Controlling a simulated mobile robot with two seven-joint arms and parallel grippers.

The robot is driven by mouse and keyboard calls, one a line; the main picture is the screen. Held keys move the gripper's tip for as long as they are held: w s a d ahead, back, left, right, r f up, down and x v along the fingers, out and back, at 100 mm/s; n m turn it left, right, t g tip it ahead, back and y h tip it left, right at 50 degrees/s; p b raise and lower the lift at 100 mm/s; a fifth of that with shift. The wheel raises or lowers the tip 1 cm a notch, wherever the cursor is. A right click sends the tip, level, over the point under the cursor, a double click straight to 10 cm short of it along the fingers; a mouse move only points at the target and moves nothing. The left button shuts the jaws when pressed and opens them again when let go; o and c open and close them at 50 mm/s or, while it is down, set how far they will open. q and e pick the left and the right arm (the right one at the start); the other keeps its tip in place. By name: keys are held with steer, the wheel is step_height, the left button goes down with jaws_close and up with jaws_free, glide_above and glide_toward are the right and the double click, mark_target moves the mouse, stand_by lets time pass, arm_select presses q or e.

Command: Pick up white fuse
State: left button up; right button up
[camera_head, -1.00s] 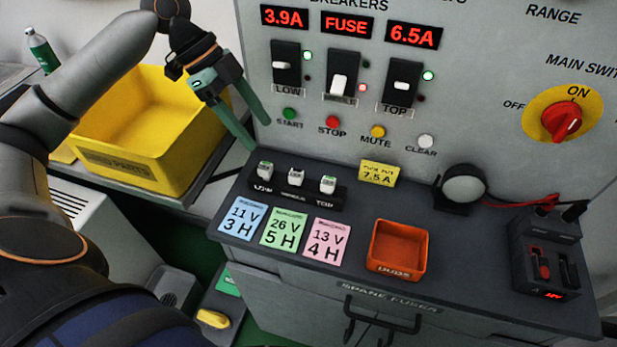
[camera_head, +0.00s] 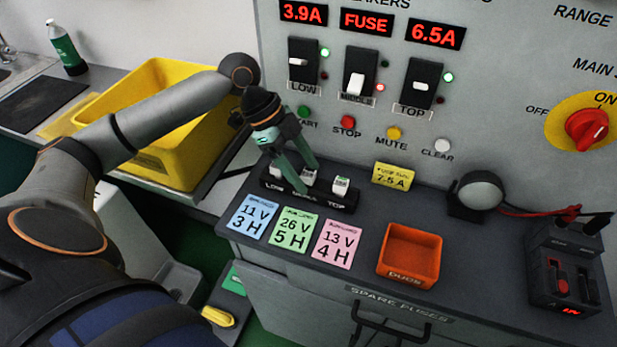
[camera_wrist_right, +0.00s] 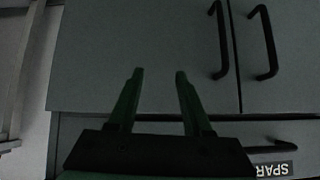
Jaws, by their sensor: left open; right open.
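The TOP fuse (camera_head: 341,186) is in clear view at the right end. The middle fuse (camera_head: 309,176) and the LOW fuse (camera_head: 275,173) are partly hidden by my left gripper. My left gripper (camera_head: 309,180) is open, its green fingers pointing down at the middle fuse; I cannot tell whether they touch it. My right gripper (camera_wrist_right: 160,75) is open and empty in the right wrist view, in front of grey cabinet doors.
An orange DUDS bin (camera_head: 410,256) sits right of the coloured cards. A yellow 7.5 A card (camera_head: 394,175) stands behind. A round gauge-like device (camera_head: 479,193) and a fuse tester (camera_head: 562,270) are at the right. A yellow bin (camera_head: 180,163) is at the left.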

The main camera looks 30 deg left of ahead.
arm_select(q)
steer(key=shift+d+f, duration=0.1)
steer(key=shift+f, duration=0.1)
jaws_close()
stand_by(0.5)
